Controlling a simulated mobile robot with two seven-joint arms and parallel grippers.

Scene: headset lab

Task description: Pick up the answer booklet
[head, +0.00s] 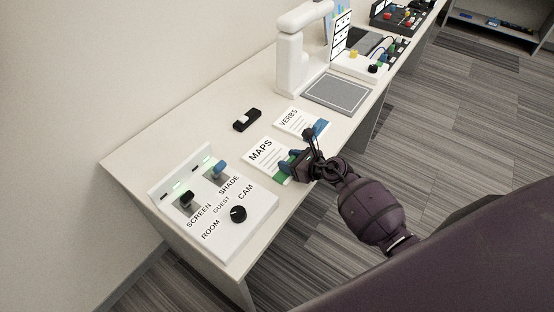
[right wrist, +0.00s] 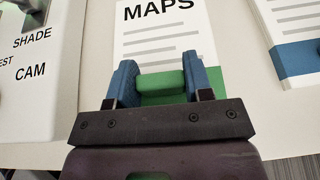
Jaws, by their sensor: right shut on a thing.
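The MAPS booklet (head: 261,151) is white with black print and a green lower band, on the light table. My right gripper (head: 293,166) is at its near right edge. In the right wrist view, the blue fingers (right wrist: 160,84) are shut on a raised green part of the MAPS booklet (right wrist: 160,38). I cannot tell whether it is clear of the table. The VERBS booklet (head: 290,117), white with a blue band, lies just beyond; it also shows in the right wrist view (right wrist: 283,16). No cover reads "answer". My left gripper is not in view.
A white control panel (head: 258,207) with switches and a black knob stands at the table's near end. A small black device (head: 247,120) lies behind the booklets. A grey mat (head: 338,94) and a white arm-shaped stand (head: 289,65) are farther along. The wall borders the table's left side.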

